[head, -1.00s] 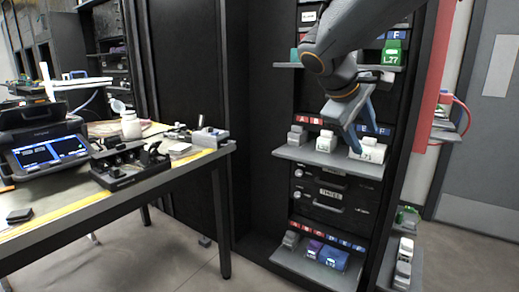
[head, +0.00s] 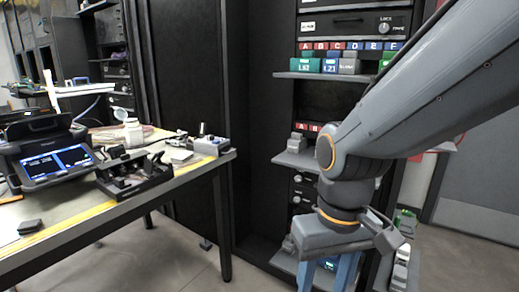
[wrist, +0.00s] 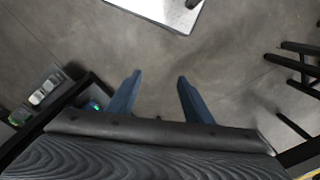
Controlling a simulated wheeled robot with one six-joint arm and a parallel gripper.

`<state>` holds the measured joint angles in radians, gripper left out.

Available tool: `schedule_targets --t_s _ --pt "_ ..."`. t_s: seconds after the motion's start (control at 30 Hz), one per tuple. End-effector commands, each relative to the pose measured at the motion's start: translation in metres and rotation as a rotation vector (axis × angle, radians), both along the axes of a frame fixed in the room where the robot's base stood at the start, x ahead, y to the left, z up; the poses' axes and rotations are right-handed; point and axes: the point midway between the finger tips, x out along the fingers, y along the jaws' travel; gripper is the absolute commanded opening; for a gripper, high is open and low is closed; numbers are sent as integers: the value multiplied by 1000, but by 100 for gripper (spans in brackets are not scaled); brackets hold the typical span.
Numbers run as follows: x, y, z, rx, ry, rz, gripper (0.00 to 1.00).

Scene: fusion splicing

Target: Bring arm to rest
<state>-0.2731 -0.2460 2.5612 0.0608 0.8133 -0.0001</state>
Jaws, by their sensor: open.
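My gripper (head: 330,274) points down in front of the lower part of the rack at the right of the head view. Its blue fingers run off the bottom edge there. In the wrist view my gripper (wrist: 153,90) has its two blue fingers spread well apart, with only grey floor between them. It is open and empty. My arm crosses the right side of the head view and hides much of the middle and lower shelves.
The black rack has an upper shelf (head: 320,76) with coloured boxes and a middle shelf (head: 290,160). A worktable (head: 90,222) on the left holds a screened device (head: 50,165), a black fixture (head: 135,175) and a white bottle (head: 132,131). Floor between table and rack is clear.

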Motion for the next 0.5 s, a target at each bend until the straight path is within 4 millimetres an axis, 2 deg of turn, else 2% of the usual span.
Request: schedule_targets --t_s 0.03,0.5 --pt "-1 -4 11 -2 2 -13 46" --pt "-1 -57 72 -31 8 -166 46"
